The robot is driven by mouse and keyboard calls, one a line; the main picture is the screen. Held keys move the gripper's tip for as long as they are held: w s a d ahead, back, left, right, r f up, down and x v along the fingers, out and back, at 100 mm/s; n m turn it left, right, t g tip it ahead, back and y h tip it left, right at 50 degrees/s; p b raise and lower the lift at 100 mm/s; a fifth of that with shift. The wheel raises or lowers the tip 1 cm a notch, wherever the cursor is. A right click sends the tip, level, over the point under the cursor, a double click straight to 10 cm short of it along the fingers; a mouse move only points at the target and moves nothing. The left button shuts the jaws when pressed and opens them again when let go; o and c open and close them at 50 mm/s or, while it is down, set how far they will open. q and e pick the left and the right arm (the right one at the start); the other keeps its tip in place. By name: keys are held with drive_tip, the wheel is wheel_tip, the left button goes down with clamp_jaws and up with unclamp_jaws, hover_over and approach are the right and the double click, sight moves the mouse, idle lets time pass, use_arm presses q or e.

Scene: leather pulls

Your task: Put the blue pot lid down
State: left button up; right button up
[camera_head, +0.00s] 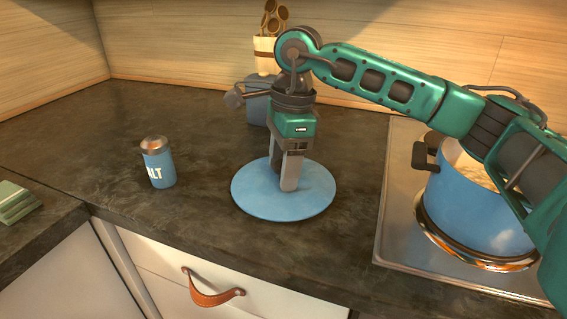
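The blue pot lid (250,195) is a flat round disc, level over the dark counter in the middle of the view. I cannot tell whether it touches the counter. My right gripper (285,180) points straight down at the lid's centre, its fingers close together. They look shut on the lid's knob, which is hidden behind them. The blue pot (465,210) stands uncovered on the stove at the right, with pale contents showing, partly behind my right arm. My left gripper is not in view.
A blue salt shaker (158,163) stands left of the lid. A grey pot (257,103) and a holder with wooden utensils (266,48) are behind my gripper. A folded green cloth (14,203) lies at the left edge. The counter (110,120) is clear at the back left.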

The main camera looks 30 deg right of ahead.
drive_tip(key=shift+r, duration=0.1)
drive_tip(key=shift+r, duration=0.3)
wheel_tip(320, 180, up, 12)
drive_tip(key=d+p, duration=0.1)
drive_tip(key=p, duration=0.1)
drive_tip(key=shift+d+f, duration=0.2)
drive_tip(key=shift+f, duration=0.05)
drive_tip(key=shift+s, duration=0.1)
